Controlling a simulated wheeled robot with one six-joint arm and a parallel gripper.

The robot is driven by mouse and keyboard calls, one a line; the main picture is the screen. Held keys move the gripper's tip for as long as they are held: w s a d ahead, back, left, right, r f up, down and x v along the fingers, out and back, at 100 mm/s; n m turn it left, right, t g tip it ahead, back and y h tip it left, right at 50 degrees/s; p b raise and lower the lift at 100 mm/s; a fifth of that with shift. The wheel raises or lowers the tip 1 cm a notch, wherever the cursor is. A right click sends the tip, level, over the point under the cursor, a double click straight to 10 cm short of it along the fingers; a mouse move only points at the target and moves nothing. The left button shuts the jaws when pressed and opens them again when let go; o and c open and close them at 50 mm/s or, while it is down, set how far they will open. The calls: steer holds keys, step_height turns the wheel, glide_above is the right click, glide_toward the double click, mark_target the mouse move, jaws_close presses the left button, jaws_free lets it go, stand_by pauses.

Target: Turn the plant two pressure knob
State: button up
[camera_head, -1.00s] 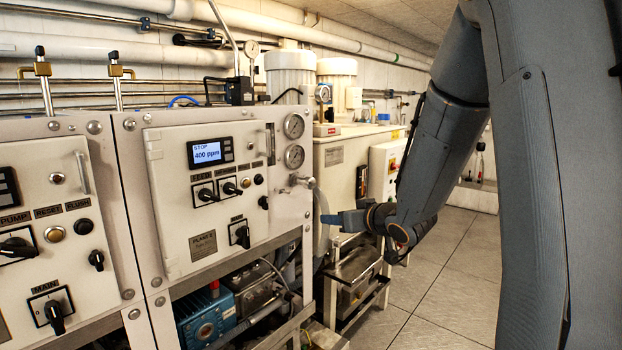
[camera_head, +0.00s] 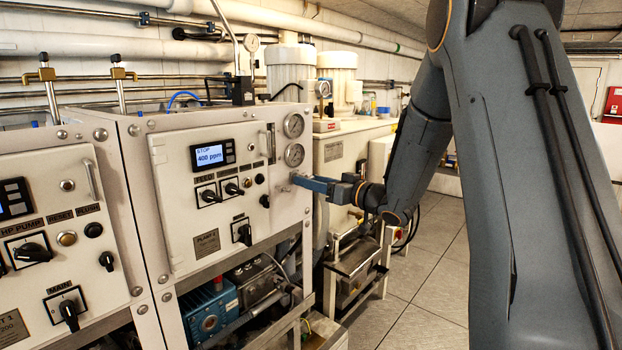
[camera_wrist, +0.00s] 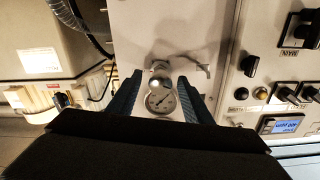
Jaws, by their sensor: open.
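The plant two panel (camera_head: 180,235) is white, with a small screen reading STOP and 400 ppm. Its silver round pressure knob (camera_wrist: 158,82) shows in the wrist view, sticking out from the panel. My gripper (camera_head: 297,180) is open at the panel's right edge, below two gauges. In the wrist view my gripper (camera_wrist: 159,79) has one blue finger on each side of the knob, with gaps visible. In the head view the fingers hide most of the knob.
Two round gauges (camera_head: 294,126) sit above the gripper. Black switches (camera_head: 243,231) are on the panel to the left. The plant one panel (camera_head: 95,265) stands further left. A metal frame with pumps (camera_head: 210,315) lies below. The tiled floor (camera_head: 425,285) at right is clear.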

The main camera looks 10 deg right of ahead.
steer(key=shift+w+a, duration=0.2)
steer(key=shift+w, duration=0.05)
steer(key=c, duration=1.1)
steer(key=n+b, duration=0.6)
steer(key=shift+f+n, duration=0.1)
steer(key=shift+n, duration=0.2)
steer(key=n+b, duration=0.4)
steer(key=shift+n+b, duration=1.15)
steer(key=shift+n, duration=0.05)
steer(key=shift+o, duration=0.2)
